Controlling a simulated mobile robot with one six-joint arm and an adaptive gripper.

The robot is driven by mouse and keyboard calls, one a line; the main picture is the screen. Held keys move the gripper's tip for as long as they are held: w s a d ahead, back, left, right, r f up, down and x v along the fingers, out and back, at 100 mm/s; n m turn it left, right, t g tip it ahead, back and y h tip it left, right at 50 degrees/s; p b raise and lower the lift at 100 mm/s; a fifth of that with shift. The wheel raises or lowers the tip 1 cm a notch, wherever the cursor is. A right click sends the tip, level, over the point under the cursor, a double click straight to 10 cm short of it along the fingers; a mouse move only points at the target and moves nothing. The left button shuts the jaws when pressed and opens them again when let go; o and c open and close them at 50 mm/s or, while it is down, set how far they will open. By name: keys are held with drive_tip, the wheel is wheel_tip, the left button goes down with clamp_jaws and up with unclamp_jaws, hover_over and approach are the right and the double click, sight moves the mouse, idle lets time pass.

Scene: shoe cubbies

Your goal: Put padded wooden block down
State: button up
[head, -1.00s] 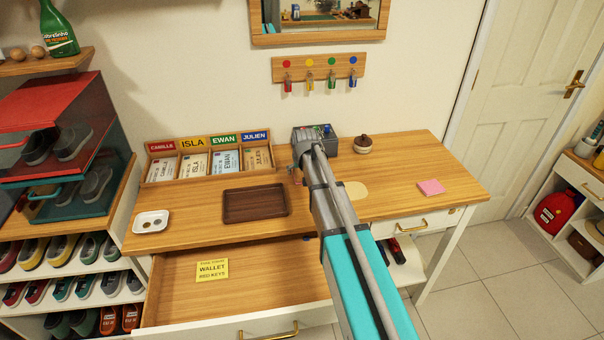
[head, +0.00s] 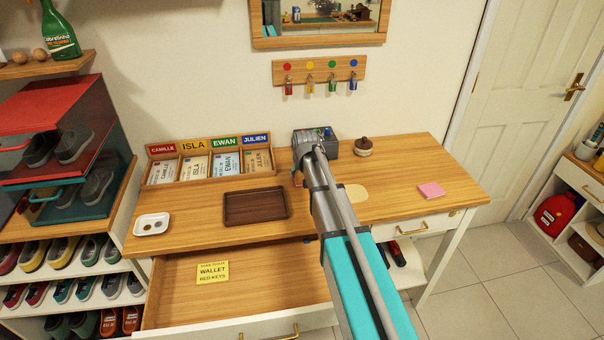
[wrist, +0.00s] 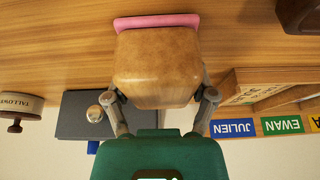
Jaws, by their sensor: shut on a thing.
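The padded wooden block (wrist: 157,68) is a rounded, light-brown block with a pink pad (wrist: 156,22) on the end away from my gripper. In the wrist view my gripper (wrist: 161,98) is shut on it, one finger on each side. The pad faces the wooden desk top (wrist: 55,40); I cannot tell whether it touches. In the head view my gripper (head: 299,178) is low over the desk, between the name-card rack and the beige oval patch, and the block is mostly hidden.
A grey box (head: 342,148) and a round tin with a dark knob (head: 363,147) stand behind my gripper. The card rack (head: 166,183) and dark tray (head: 256,206) are left. A beige patch (head: 356,193) and pink square (head: 431,190) lie right. The drawer (head: 182,290) is open.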

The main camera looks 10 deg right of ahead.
drive_tip(key=shift+r+p, duration=1.15)
drive_tip(key=shift+r, duration=0.15)
drive_tip(key=s+d+r+p, duration=0.8)
drive_tip(key=s+r+p, duration=0.2)
drive_tip(key=s, duration=0.1)
drive_tip(key=shift+d, duration=0.35)
drive_tip(key=shift+a, duration=0.1)
